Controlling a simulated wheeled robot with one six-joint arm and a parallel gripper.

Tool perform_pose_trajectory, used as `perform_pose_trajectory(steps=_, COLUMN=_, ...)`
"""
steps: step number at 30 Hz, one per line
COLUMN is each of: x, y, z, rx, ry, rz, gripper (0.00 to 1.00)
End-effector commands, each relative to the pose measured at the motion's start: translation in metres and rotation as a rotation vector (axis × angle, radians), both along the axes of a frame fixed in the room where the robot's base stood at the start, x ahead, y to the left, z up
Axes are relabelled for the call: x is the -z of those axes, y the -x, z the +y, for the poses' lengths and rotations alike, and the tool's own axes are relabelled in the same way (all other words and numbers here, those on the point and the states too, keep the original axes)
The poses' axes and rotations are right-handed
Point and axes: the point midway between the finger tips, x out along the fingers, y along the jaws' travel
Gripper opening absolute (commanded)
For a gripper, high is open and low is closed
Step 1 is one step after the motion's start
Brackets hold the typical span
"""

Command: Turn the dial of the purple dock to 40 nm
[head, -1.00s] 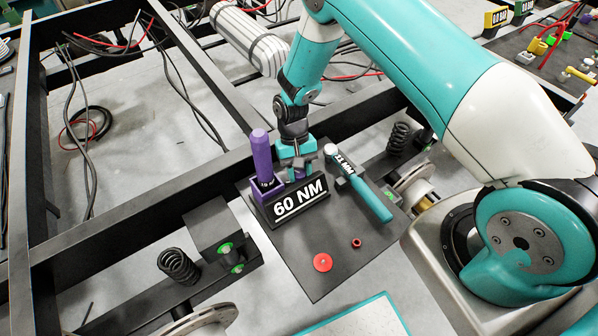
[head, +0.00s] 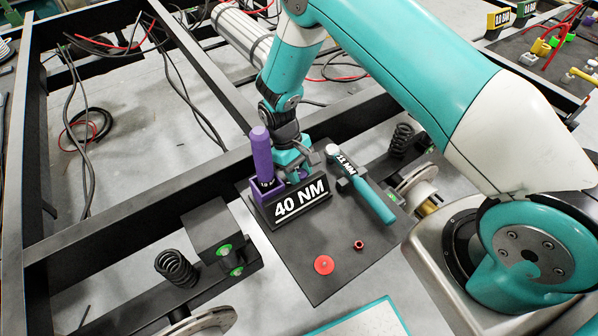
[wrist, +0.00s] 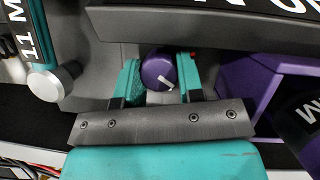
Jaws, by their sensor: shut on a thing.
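The purple dock (head: 252,193) stands on the dark board and holds an upright purple tool (head: 261,152). The display plate (head: 301,204) in front of it reads 40 NM. In the wrist view the round purple dial (wrist: 158,72) with a white pointer mark sits between the teal fingers of my gripper (wrist: 160,80). The fingers are shut on the dial, one on each side. In the head view my gripper (head: 293,172) is behind the display plate, which hides most of the dial.
A teal-handled tool marked 11 MM (head: 372,199) lies right of the display plate. A red disc (head: 323,265) and a small red nut (head: 359,244) lie on the front of the dark board (head: 318,288). Black frame beams (head: 120,218) surround the board.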

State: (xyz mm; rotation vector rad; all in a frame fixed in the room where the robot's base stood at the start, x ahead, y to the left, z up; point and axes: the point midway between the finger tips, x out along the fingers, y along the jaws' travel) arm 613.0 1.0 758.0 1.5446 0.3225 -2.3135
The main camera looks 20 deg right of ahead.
Motion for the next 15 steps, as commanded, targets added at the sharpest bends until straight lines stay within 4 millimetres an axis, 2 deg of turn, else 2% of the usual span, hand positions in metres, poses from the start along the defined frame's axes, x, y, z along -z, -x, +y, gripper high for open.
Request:
perform_pose_trajectory(steps=10, x=-0.0005, y=-0.0002, z=0.0001, rx=-0.002, ry=0.000, rz=-0.001, gripper=0.11)
perform_pose_trajectory(steps=11, x=-0.0005, y=-0.0002, z=0.0001, rx=-0.002, ry=0.000, rz=-0.001, gripper=0.40)
perform_pose_trajectory(steps=13, x=-0.0005, y=-0.0002, z=0.0001, rx=-0.002, ry=0.000, rz=-0.001, gripper=0.56)
perform_pose_trajectory(steps=14, x=-0.0005, y=-0.0002, z=0.0001, rx=-0.002, ry=0.000, rz=-0.001, gripper=0.60)
perform_pose_trajectory(steps=15, x=-0.0004, y=-0.0001, z=0.0001, rx=-0.002, ry=0.000, rz=-0.001, gripper=0.60)
